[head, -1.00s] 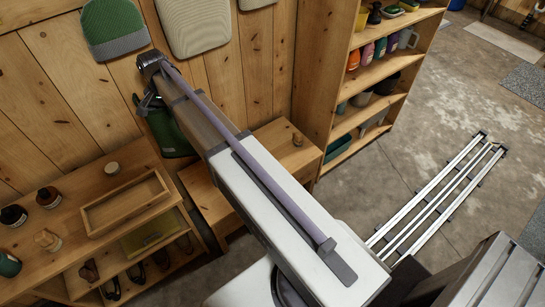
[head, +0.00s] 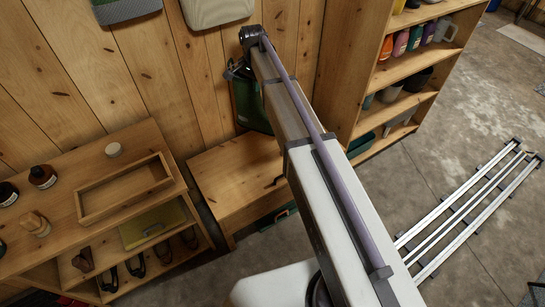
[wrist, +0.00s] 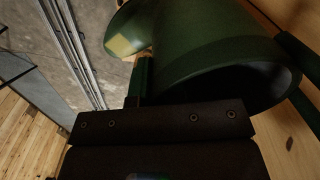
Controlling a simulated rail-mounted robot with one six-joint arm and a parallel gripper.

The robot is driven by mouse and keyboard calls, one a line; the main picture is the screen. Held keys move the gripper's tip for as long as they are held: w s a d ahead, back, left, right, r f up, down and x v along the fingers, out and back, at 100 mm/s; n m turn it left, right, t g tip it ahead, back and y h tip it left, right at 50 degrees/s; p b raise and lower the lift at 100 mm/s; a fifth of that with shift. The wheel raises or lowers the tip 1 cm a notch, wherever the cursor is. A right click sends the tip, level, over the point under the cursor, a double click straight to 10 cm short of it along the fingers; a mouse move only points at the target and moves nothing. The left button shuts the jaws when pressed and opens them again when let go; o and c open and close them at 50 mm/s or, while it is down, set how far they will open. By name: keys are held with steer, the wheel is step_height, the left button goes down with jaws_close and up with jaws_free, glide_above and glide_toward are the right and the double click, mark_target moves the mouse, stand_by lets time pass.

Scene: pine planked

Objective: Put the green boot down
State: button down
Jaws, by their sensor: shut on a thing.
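The green boot (head: 247,103) hangs from my gripper (head: 237,70) in the head view, close to the plank wall, and appears above the back of the wooden bench (head: 225,190). My arm covers its right side. In the wrist view the boot (wrist: 190,38) fills the upper middle, with its dark open top facing the lower right and a pale yellow patch at its far left end. My gripper is shut on the boot near its opening. I cannot tell how far the boot is above the bench, or whether they touch.
At left, a wooden shoe cabinet (head: 60,180) carries an open tray (head: 125,187) and several bottles. A tall shelf (head: 340,60) with bottles and pots stands right of the bench. My arm hides the bench's right part; its left top is clear. Seat pads hang on the wall.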

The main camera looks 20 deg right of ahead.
steer(key=w+d+f+m+b, duration=0.1)
steer(key=w+f+m+b, duration=0.3)
steer(key=f+b, duration=0.8)
steer(key=w+f+m+b, duration=0.4)
steer(key=w+f+b, duration=0.2)
steer(key=f+b, duration=0.5)
step_height(320, 180, down, 2)
steer(key=shift+d+f+m+b, duration=0.25)
steer(key=shift+d+m+b, duration=0.05)
steer(key=shift+d+b, duration=0.1)
steer(key=c, duration=1.2)
jaws_free()
step_height(320, 180, up, 13)
steer(key=p, duration=1.3)
steer(key=s+n, duration=1.9)
steer(key=s, duration=2.1)
steer(key=r+p, duration=1.2)
steer(key=shift+a, duration=0.3)
